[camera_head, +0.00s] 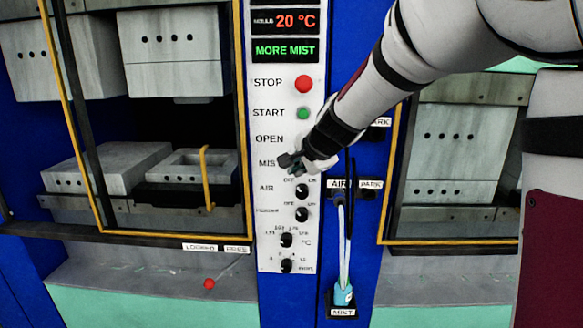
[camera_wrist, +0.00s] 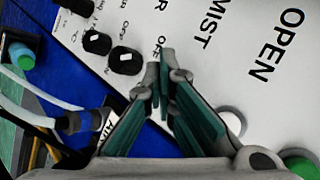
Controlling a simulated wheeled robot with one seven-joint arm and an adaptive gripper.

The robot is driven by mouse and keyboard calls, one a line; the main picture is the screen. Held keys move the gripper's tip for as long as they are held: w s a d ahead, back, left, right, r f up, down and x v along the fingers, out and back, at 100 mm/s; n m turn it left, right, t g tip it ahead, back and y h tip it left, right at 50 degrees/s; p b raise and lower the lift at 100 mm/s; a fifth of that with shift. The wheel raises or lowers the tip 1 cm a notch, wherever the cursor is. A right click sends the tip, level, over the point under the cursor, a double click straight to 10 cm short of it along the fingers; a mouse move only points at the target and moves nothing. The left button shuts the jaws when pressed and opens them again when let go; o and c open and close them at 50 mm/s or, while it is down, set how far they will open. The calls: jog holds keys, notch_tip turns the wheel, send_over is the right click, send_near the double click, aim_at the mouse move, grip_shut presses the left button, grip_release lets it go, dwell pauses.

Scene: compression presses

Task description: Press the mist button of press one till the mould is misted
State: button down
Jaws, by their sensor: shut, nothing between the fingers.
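The white control panel (camera_head: 265,210) carries a MIST label, partly covered in the head view and clear in the wrist view (camera_wrist: 209,25). My gripper (camera_head: 288,161) is shut and empty, with its tips in front of the MIST row. In the wrist view the teal-padded fingers (camera_wrist: 163,75) hide the place where the mist button would be; I cannot tell whether they touch it. The display (camera_head: 285,50) reads MORE MIST in green, with 20 °C in red above. The mould (camera_head: 198,165) lies open in the press left of the panel; its upper block (camera_head: 175,50) hangs above.
A red STOP button (camera_head: 303,84) and a green START button (camera_head: 303,113) sit above my gripper. A pale button (camera_wrist: 232,121) is close beside the fingers. Black knobs (camera_head: 302,190) lie below. A hose runs to a teal nozzle (camera_head: 343,293) at the lower right.

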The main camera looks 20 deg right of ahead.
jog(key=shift+s+a, duration=0.25)
jog(key=shift+s, duration=0.55)
jog(key=shift+p, duration=0.3)
jog(key=shift+s+a+p, duration=0.25)
jog(key=shift+s, duration=0.55)
jog(key=shift+s+a+p, duration=0.25)
jog(key=shift+s+p, duration=0.05)
jog(key=shift+s, duration=0.5)
jog(key=shift+s+a+p, duration=0.25)
jog(key=shift+s, duration=0.55)
jog(key=s+d+n+g+b, duration=0.1)
jog(key=s+n+g, duration=0.3)
jog(key=s+n, duration=1)
jog(key=s, duration=1.6)
jog(key=shift+d+n+h+b, duration=0.15)
jog(key=shift+n+h+b, duration=0.15)
jog(key=shift+h+b, duration=0.1)
jog(key=shift+f, duration=0.1)
